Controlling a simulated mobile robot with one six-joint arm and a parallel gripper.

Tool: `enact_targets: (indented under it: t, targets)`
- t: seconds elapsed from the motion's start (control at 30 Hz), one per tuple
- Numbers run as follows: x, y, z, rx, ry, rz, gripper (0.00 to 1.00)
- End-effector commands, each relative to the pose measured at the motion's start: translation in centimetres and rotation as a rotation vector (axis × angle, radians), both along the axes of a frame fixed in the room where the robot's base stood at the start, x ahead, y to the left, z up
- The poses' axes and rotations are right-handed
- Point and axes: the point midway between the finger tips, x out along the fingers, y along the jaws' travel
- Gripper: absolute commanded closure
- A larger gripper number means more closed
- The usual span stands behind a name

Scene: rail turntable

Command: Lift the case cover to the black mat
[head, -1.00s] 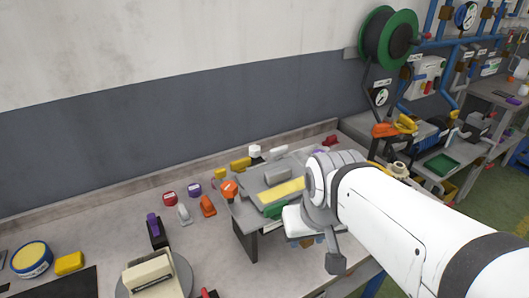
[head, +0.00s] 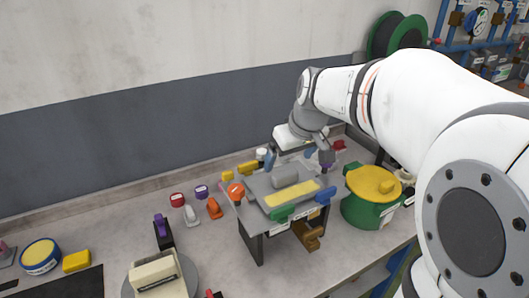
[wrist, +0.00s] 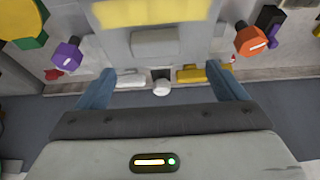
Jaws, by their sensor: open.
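The case cover looks to be the grey plate (head: 255,185) with a raised grey block (head: 285,176) and a yellow panel (head: 292,194), lying on a dark-legged case on the bench. In the wrist view the block (wrist: 155,43) lies beyond my fingertips, with the yellow panel above it. My gripper (head: 289,160) is open and empty, behind the block and apart from it. Its blue fingers spread wide in the wrist view (wrist: 162,76). The black mat (head: 65,287) is at the lower left, partly cut off by the frame edge.
A cream block (head: 152,272) stands on a turntable. Several small tools lie left of the case.

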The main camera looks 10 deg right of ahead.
Motion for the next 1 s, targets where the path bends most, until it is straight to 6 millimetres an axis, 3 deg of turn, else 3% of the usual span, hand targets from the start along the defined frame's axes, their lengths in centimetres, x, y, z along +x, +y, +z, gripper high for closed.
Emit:
enact_targets:
  t: [0.4, 0.7, 1.0]
  targets:
    - [1.9, 0.0, -5.2, 0.000, 0.004, -0.003, 0.09]
    - [2.2, 0.0, -5.8, -0.001, 0.001, -0.005, 0.09]
    - [2.1, 0.0, -5.8, -0.001, 0.001, -0.005, 0.32]
